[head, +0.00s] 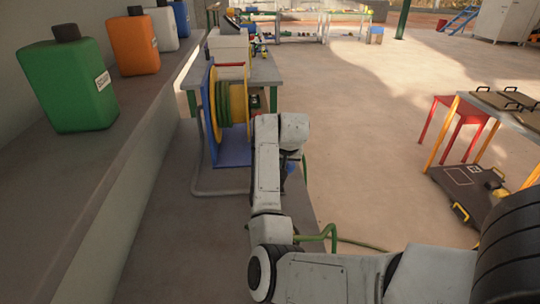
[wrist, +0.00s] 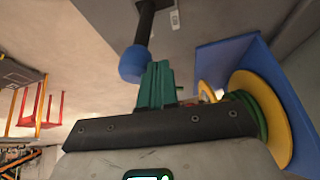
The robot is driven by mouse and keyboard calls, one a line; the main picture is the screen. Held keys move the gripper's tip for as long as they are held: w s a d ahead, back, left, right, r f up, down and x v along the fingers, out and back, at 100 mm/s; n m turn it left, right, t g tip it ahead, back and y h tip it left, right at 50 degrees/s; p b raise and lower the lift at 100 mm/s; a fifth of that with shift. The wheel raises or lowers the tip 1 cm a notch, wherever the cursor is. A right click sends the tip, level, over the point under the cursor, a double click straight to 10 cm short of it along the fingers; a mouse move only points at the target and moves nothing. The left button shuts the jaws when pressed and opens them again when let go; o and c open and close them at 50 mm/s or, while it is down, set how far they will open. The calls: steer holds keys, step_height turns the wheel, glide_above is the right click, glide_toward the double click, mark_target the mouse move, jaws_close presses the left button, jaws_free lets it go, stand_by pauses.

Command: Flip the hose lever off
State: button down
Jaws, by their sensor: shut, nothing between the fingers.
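The hose lever is a black rod (wrist: 146,20) with a round blue knob (wrist: 133,64), coming from a grey surface at the top of the wrist view. My gripper (wrist: 158,76) shows green fingers closed together with nothing between them. The fingertips are just right of the knob in the wrist view; I cannot tell whether they touch it. In the head view a bit of blue (head: 290,166) shows beside my arm, and my arm hides the gripper and most of the lever there. The hose reel (head: 236,103) is yellow with green hose in a blue frame.
The reel's blue frame (wrist: 235,60) is close on the right in the wrist view. Green hose (head: 333,232) trails onto the floor. A ledge with colored jugs (head: 67,88) runs along the left. A red stool (head: 450,122) and a table (head: 525,118) stand right; floor between is open.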

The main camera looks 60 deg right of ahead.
steer(key=shift+s+d+f+p, duration=0.1)
steer(key=shift+s+d+p, duration=0.2)
steer(key=shift+s, duration=0.25)
steer(key=shift+s+d+f+p, duration=0.1)
steer(key=shift+s+d+p, duration=0.15)
steer(key=shift+s, duration=0.3)
